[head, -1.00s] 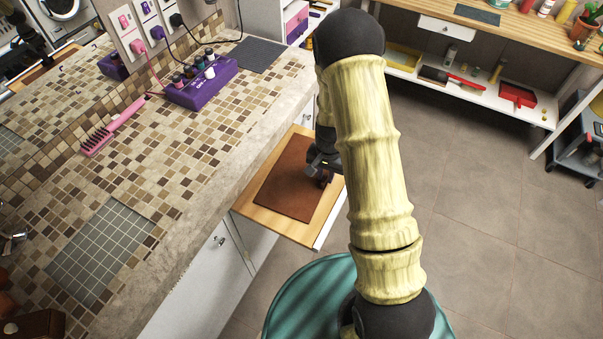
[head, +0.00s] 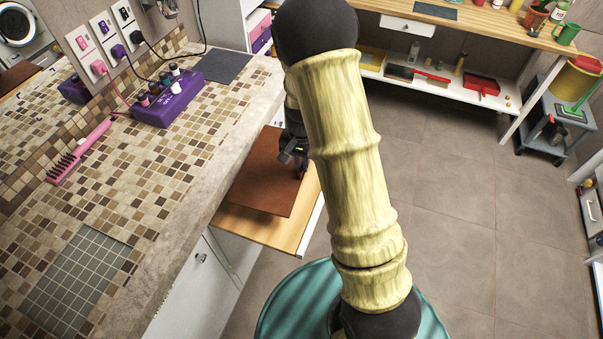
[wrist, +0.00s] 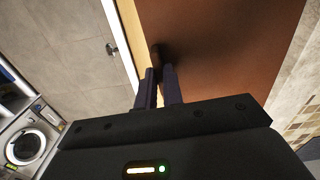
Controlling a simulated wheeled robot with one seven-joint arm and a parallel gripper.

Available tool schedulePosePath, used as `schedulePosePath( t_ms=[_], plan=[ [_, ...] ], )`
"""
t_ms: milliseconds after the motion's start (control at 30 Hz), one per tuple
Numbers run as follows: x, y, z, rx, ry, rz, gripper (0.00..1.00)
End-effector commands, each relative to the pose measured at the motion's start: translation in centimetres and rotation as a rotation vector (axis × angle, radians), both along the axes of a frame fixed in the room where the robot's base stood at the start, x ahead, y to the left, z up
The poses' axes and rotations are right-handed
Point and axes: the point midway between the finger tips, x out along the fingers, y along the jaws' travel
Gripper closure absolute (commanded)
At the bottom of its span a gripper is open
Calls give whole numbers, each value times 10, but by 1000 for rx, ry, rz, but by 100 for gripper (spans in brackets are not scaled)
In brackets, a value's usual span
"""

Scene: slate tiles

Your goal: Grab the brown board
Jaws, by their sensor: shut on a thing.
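The brown board (head: 262,188) is a flat, dark reddish-brown sheet. It appears slightly raised over the pale wooden bottom of an open drawer (head: 262,230), below the counter's edge. My gripper (head: 301,172) is at the board's right side, partly behind my pale bamboo-like arm. In the wrist view, the board (wrist: 225,45) fills the upper middle and right. My gripper's dark purple fingers (wrist: 159,85) are closed on its edge. My arm hides part of the board's far right side in the head view.
The tiled counter (head: 150,190) runs close along the board's left, carrying a purple box (head: 168,97) and a pink brush (head: 78,152). A teal round stool top (head: 300,290) is near the drawer front. The grey tiled floor (head: 450,190) to the right is clear.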

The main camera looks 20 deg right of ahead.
Motion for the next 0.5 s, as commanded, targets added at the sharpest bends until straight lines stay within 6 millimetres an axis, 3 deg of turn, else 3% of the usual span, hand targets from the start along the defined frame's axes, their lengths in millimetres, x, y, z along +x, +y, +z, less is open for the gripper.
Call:
schedulePosePath(
  t_ms=[200,500],
  plan=[
    [0,0,22,-1,-1,0,100],
    [0,0,23,-1,1,-1,100]
  ],
)
